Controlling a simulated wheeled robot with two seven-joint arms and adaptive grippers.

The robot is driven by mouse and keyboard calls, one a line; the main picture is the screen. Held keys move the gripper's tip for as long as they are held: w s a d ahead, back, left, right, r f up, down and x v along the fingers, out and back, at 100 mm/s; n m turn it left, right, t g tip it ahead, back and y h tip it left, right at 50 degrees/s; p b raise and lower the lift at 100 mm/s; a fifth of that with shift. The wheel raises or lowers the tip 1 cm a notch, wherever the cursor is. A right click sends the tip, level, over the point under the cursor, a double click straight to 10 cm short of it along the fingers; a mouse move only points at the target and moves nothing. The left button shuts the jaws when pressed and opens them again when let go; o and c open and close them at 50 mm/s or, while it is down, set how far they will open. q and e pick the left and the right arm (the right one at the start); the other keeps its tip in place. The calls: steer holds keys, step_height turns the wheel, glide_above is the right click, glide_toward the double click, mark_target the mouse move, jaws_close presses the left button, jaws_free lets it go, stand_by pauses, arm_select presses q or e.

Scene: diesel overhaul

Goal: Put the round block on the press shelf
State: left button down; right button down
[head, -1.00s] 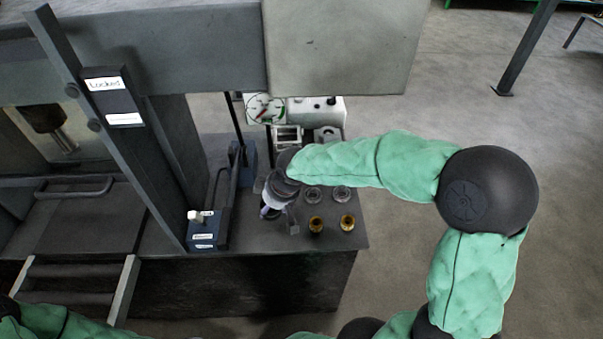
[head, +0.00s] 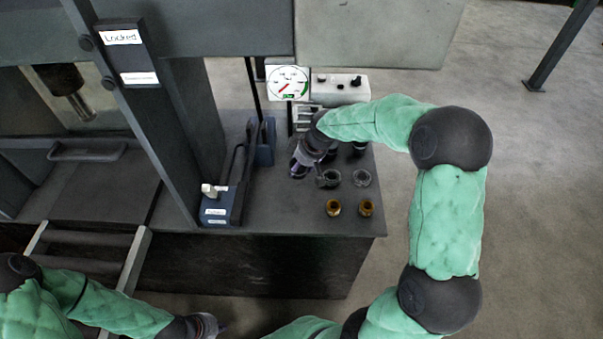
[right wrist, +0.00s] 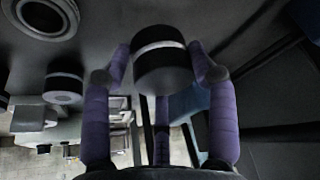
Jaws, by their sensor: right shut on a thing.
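My right gripper (head: 300,168) is over the dark side surface (head: 290,220) beside the press. In the right wrist view its purple fingers (right wrist: 160,75) are shut on a round dark block (right wrist: 160,68) with a pale band. In the head view this block is mostly hidden by the gripper and cannot be made out. The press has a flat dark bed (head: 95,190) between its uprights, at the left. I cannot tell which surface is the press shelf. My left gripper (head: 215,326) is low at the bottom edge, partly in view, its opening unclear.
A second banded round block (right wrist: 64,88) and a ring (right wrist: 40,14) show in the right wrist view. Dark rings (head: 328,178) and two brass pieces (head: 333,207) stand near my right gripper. A gauge (head: 288,82), a blue pump unit (head: 218,205) and a press upright (head: 140,110) are close by.

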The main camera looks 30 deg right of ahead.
mark_target(302, 171)
steer(key=shift+w+d+f, duration=0.45)
steer(key=shift+w+f, duration=0.05)
steer(key=shift+f, duration=0.15)
step_height(302, 171, down, 3)
steer(key=shift+w+d+f+b, duration=0.1)
steer(key=shift+w+f+b, duration=0.1)
steer(key=shift+b, duration=0.85)
steer(key=shift+s+r, duration=0.1)
steer(key=shift+c, duration=1.8)
jaws_free()
steer(key=shift+s+f, duration=0.1)
steer(key=shift+f, duration=0.1)
steer(key=p+v, duration=0.4)
steer(key=v, duration=0.8)
